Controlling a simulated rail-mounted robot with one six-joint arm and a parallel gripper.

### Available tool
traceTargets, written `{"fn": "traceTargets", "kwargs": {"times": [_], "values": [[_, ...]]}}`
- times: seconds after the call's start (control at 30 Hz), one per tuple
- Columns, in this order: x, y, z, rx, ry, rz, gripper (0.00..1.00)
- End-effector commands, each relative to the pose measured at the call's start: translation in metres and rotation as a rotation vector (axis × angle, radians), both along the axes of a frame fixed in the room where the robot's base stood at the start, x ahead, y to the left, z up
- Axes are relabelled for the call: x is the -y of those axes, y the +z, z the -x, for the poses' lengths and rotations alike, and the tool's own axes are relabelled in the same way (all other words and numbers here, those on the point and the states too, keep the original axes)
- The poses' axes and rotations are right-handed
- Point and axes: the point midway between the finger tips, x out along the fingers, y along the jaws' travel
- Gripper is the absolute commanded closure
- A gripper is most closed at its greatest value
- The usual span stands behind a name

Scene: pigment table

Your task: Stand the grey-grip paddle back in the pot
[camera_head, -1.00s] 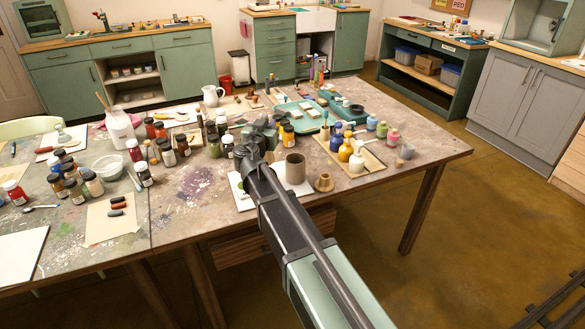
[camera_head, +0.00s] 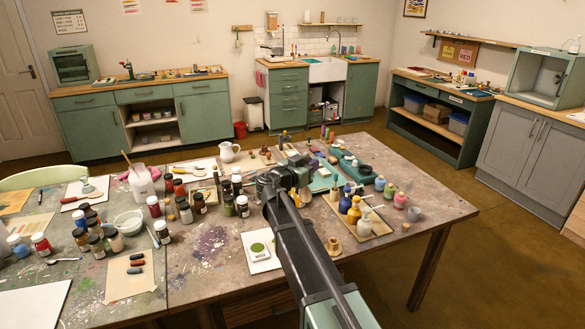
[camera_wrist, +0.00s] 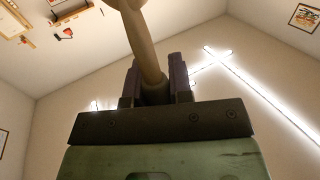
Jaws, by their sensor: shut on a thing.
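In the wrist view my gripper (camera_wrist: 154,84) is shut on a tan, wooden-looking paddle (camera_wrist: 143,40). A dark grey part of the paddle (camera_wrist: 154,93) sits between the fingers. Walls and ceiling lights fill the background there. In the head view my gripper (camera_head: 296,168) is over the middle of the table, and the paddle cannot be made out. The grey-brown pot seen earlier right of the arm is now hidden, apparently behind my arm.
A small wooden cone-shaped piece (camera_head: 333,247) stands right of my arm. A white card with a green spot (camera_head: 260,249) lies left. Dark jars (camera_head: 242,205) stand left of the gripper.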

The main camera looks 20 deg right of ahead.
Motion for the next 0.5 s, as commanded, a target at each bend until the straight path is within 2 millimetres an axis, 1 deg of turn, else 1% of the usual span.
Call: {"fn": "traceTargets", "kwargs": {"times": [0.03,0.1,0.27,0.37,0.5], "values": [[0.002,-0.004,0.004,0.000,-0.031,0.000,0.93],[0.004,-0.005,0.009,0.000,-0.055,0.000,0.93],[0.004,-0.008,0.009,0.000,-0.056,0.000,0.93],[0.004,-0.013,0.009,0.000,-0.055,0.000,0.93],[0.004,-0.026,0.009,0.000,-0.055,0.000,0.93]]}}
